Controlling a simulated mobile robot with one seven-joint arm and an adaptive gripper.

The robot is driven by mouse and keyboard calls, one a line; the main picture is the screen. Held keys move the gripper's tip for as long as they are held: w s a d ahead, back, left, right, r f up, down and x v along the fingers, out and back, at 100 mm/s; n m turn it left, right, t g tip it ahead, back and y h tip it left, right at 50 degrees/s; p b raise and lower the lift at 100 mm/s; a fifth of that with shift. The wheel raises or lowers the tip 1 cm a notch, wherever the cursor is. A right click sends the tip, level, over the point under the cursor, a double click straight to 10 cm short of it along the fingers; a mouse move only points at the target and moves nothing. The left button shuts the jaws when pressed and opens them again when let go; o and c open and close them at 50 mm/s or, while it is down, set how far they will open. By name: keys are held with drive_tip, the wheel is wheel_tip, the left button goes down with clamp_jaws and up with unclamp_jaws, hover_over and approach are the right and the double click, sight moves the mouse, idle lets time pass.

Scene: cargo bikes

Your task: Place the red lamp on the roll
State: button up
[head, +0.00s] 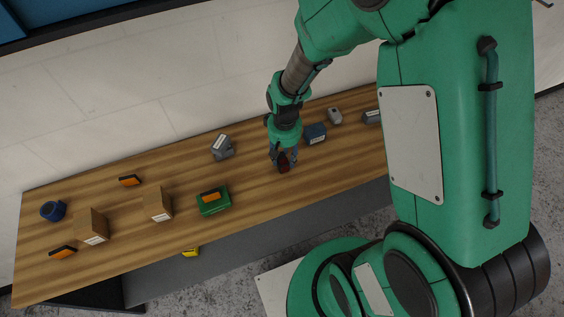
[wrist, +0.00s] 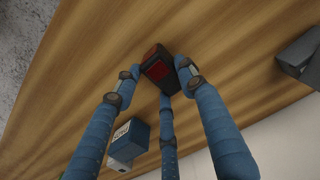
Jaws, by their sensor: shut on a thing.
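The red lamp (head: 284,168) is a small dark block with a red face. In the wrist view the lamp (wrist: 157,66) sits between the blue fingertips of my gripper (wrist: 158,77). In the head view my gripper (head: 284,158) is shut on it, over the right half of the wooden bench. I cannot tell whether the lamp touches the bench top. A blue round thing (head: 53,210), which looks like the roll, sits at the far left end of the bench, well apart from my gripper.
On the wooden bench (head: 255,188) are two cardboard boxes (head: 92,226) (head: 157,204), a green box (head: 213,205) with an orange item on top, other orange items (head: 130,181) (head: 62,252), a grey block (head: 221,148) and a blue box (head: 315,133).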

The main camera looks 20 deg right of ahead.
sight(284, 158)
drive_tip(key=shift+r, duration=0.45)
wheel_tip(284, 158, up, 3)
drive_tip(key=shift+p, duration=0.4)
drive_tip(key=s+r+p, duration=0.1)
drive_tip(key=s, duration=1.5)
drive_tip(key=shift+a, duration=0.15)
